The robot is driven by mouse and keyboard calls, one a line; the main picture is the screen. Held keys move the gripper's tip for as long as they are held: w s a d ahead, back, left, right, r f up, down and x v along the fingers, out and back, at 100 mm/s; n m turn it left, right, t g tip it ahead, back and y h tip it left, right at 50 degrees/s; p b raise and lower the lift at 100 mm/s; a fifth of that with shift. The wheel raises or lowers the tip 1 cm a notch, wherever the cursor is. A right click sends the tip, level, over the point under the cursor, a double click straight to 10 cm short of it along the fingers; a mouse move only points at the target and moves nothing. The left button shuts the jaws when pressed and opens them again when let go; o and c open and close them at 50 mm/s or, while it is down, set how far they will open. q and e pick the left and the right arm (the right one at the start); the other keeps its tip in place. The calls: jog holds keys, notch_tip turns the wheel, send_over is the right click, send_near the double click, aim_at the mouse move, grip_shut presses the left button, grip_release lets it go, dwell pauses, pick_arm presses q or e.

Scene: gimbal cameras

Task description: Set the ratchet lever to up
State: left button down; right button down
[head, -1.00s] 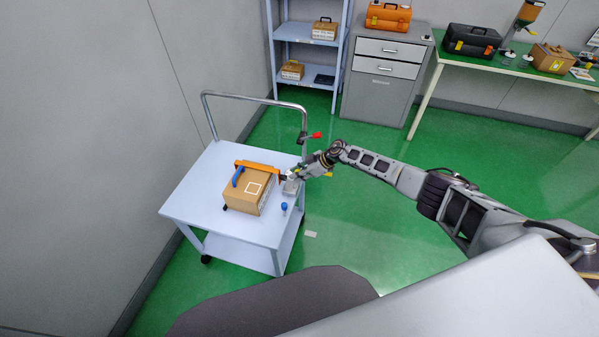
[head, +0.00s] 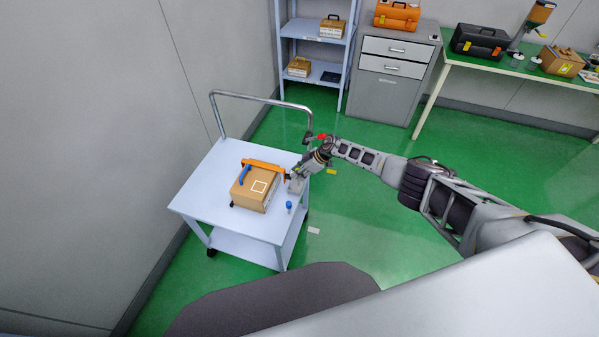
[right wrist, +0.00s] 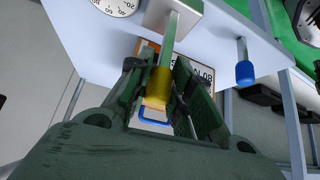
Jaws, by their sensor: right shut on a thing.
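The ratchet lever is a metal bar with a yellow grip (right wrist: 157,86), rising from a grey block (right wrist: 172,16) in the right wrist view. The block (head: 296,187) stands on the cart top at the right end of an orange strap (head: 264,164). My right gripper (head: 302,174) is at the block; in the right wrist view its fingers (right wrist: 155,78) are closed around the yellow grip. The fingers and wrist hide the lever in the head view, so I cannot tell its exact angle. My left gripper is not in view.
A blue-knobbed pin (head: 289,206) stands close to the block. A red handle (head: 321,137) is by the cart's rail (head: 262,99).

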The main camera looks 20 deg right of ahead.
jog(key=shift+a+r, duration=0.1)
jog(key=shift+a, duration=0.05)
jog(key=c, duration=1.3)
grip_release()
jog(key=shift+w, duration=0.1)
jog(key=shift+o, duration=0.2)
jog(key=shift+d, duration=0.2)
jog(key=shift+s+d+r, duration=0.25)
jog(key=shift+d+r, duration=0.2)
jog(key=shift+r, duration=0.1)
jog(key=v, duration=1)
jog(key=shift+a+r, duration=0.15)
